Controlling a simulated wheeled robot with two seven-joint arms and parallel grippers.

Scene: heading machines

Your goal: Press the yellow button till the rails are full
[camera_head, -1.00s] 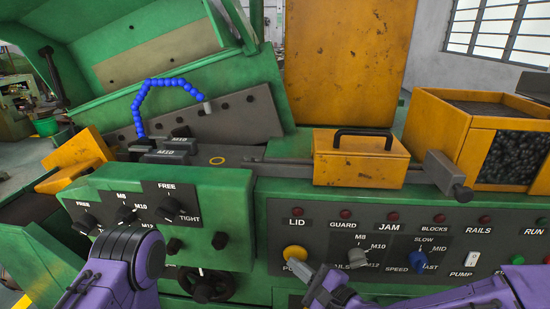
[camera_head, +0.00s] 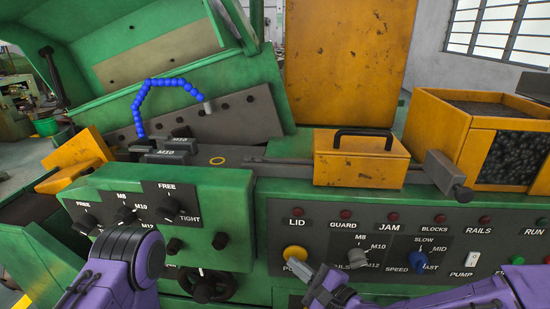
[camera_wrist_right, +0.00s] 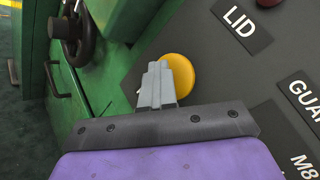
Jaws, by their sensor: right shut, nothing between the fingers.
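The round yellow button (camera_head: 294,254) is on the dark control panel, at its lower left under the LID label. It also shows in the wrist view (camera_wrist_right: 180,75), partly covered by my fingers. My right gripper (camera_head: 320,279) is shut and empty, just right of and below the button in the head view. In the wrist view its fingertips (camera_wrist_right: 157,70) overlap the button's left part; I cannot tell whether they touch it. A grey rail (camera_head: 285,163) runs behind the panel to the yellow handled box. Its fill cannot be made out. My left arm shows at lower left, its gripper out of view.
Dark red lamps, including the RAILS lamp (camera_head: 484,219), line the panel top. A grey selector knob (camera_head: 357,256) and blue speed knob (camera_head: 420,261) are right of the button. A yellow handled box (camera_head: 361,165) and a bin of dark pieces (camera_head: 510,158) stand above. A handwheel (camera_head: 207,286) is left.

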